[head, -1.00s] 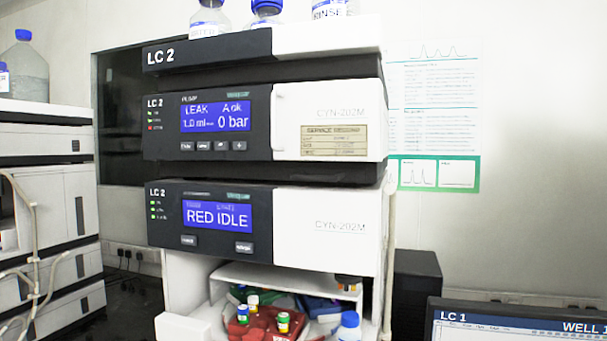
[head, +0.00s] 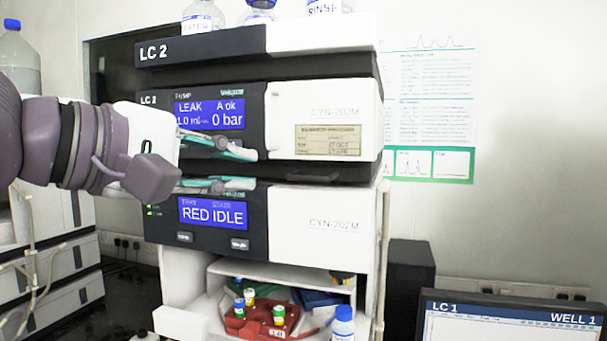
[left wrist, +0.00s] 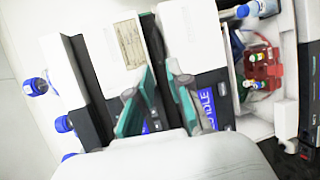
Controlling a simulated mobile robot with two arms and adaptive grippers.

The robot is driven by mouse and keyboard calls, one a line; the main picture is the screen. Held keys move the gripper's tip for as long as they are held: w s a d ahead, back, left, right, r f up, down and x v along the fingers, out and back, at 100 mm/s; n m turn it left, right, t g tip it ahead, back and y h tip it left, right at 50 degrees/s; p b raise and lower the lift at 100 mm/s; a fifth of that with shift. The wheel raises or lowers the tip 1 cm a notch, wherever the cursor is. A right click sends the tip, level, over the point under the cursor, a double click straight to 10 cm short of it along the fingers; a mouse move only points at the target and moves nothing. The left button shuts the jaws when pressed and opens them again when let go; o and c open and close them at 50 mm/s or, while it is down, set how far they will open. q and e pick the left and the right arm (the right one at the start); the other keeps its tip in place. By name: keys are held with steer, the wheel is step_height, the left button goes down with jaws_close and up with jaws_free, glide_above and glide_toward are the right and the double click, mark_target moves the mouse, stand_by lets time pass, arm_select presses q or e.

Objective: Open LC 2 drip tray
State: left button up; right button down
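The LC 2 stack stands in the middle of the head view. Its pump module (head: 318,110) has a blue screen reading LEAK and 0 bar. Below the pump, a thin dark tray-like strip (head: 325,173) with a small front lip sits above the RED IDLE module (head: 315,222). My left gripper (head: 253,169) is open and empty in front of the stack, its fingers above and below the level of the strip, left of the lip. In the left wrist view the open fingers (left wrist: 161,76) point at the dark band between the two white modules. My right gripper is out of view.
Bottles (head: 203,17) stand on top of the stack. An open bay below holds a red vial rack (head: 262,318) and a blue-capped bottle (head: 343,325). An LC 1 monitor (head: 510,318) is at lower right. Another instrument stack stands at left.

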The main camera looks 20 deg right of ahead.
mark_target(305, 179)
arm_select(q)
steer(key=p+x, duration=0.4)
steer(key=x, duration=0.8)
steer(key=shift+w+d+f, duration=0.1)
steer(key=shift+w+d, duration=0.15)
steer(key=shift+d, duration=0.05)
jaws_close()
steer(key=shift+s, duration=0.1)
